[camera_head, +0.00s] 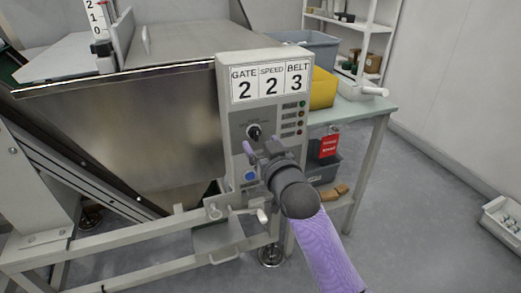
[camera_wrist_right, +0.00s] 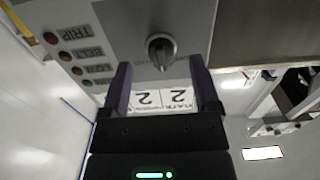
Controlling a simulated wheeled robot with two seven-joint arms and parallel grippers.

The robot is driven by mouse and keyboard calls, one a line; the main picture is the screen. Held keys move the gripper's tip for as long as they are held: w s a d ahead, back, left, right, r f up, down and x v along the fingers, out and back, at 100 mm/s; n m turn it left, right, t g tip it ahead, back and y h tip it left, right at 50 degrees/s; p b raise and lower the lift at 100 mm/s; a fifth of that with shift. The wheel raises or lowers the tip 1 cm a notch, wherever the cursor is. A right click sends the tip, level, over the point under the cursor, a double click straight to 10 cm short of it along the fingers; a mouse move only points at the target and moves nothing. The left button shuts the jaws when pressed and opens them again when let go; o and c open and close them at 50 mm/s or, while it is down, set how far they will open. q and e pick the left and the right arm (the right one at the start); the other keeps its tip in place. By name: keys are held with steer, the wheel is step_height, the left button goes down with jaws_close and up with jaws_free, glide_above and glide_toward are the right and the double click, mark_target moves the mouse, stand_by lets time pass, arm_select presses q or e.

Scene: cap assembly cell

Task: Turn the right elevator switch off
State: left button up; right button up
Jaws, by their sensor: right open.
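The control box (camera_head: 228,120) carries a dark rotary switch (camera_head: 254,132) on a pale plate below the number displays. The switch also shows in the right wrist view (camera_wrist_right: 161,50), as a black knob with a raised grip. My right gripper (camera_head: 262,150) is in front of the panel, just below the switch in the head view. Its jaws (camera_wrist_right: 160,66) are open and empty. In the wrist view the knob appears between and just beyond the fingertips, with no clear contact. Which of the switches the task means is not readable. My left gripper is not in view.
The panel displays (camera_head: 270,80) read GATE 2, SPEED 2, BELT 3. Small lamps (camera_head: 302,115) line its right side, and a blue button (camera_head: 250,176) sits low. A steel hopper (camera_head: 130,120) stands left. A table (camera_head: 372,108) with a yellow bin (camera_head: 322,90) stands behind right.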

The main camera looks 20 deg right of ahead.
mark_target(255, 134)
steer(key=shift+w+a+f+b, duration=0.15)
steer(key=shift+w+b, duration=0.35)
steer(key=shift+w, duration=0.85)
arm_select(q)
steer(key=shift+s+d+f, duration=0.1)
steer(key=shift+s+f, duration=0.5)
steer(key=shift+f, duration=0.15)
arm_select(e)
steer(key=shift+c, duration=0.2)
